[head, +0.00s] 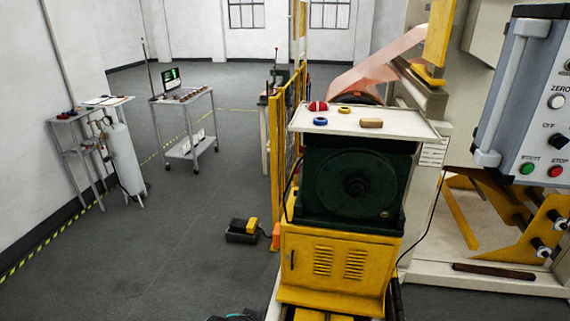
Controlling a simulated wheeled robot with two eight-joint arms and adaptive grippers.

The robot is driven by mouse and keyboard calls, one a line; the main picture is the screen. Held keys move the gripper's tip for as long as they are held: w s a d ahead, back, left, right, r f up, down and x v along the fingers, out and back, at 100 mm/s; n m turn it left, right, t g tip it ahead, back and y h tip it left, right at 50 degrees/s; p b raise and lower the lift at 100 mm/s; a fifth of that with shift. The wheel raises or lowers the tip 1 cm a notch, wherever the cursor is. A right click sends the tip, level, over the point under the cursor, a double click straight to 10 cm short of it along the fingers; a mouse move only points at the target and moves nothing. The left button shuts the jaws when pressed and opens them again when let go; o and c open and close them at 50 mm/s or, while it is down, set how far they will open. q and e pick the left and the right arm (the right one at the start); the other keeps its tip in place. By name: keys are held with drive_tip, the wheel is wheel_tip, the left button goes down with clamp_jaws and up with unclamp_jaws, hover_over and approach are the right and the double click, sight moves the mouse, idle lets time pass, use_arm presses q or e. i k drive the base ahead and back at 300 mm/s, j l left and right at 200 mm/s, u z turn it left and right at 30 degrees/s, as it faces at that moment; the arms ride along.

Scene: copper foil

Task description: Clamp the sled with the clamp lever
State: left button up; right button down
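A yellow cabinet base (337,268) carries a dark green machine (352,188) with a round hub on its front. Dark rail-like edges show beneath the base at the bottom of the picture. I cannot tell for certain which part is the sled. I cannot make out a clamp lever for certain. A dark brown bar (494,272) lies low on the pale machine frame at the right; its function is unclear. Neither of my grippers can be made out. A dark shape with a teal edge is cut off at the bottom edge, too little to identify.
A white shelf (408,125) above the green machine holds tape rolls and a small block. A control panel (540,110) blocks the right side. A yellow guard fence (284,130) stands behind, and a foot pedal (243,231) sits on the floor. The left floor is mostly open.

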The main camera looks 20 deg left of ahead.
sight(300, 165)
drive_tip(key=j, duration=0.65)
drive_tip(key=j+z, duration=0.15)
drive_tip(key=j, duration=0.5)
drive_tip(key=k+j, duration=0.15)
drive_tip(key=j, duration=0.55)
drive_tip(key=j+z, duration=0.1)
drive_tip(key=j, duration=0.55)
drive_tip(key=i+j+z, duration=0.1)
drive_tip(key=i+z, duration=0.2)
drive_tip(key=i, duration=0.15)
drive_tip(key=i+j+z, duration=0.2)
drive_tip(key=i+z, duration=0.15)
drive_tip(key=i, duration=0.1)
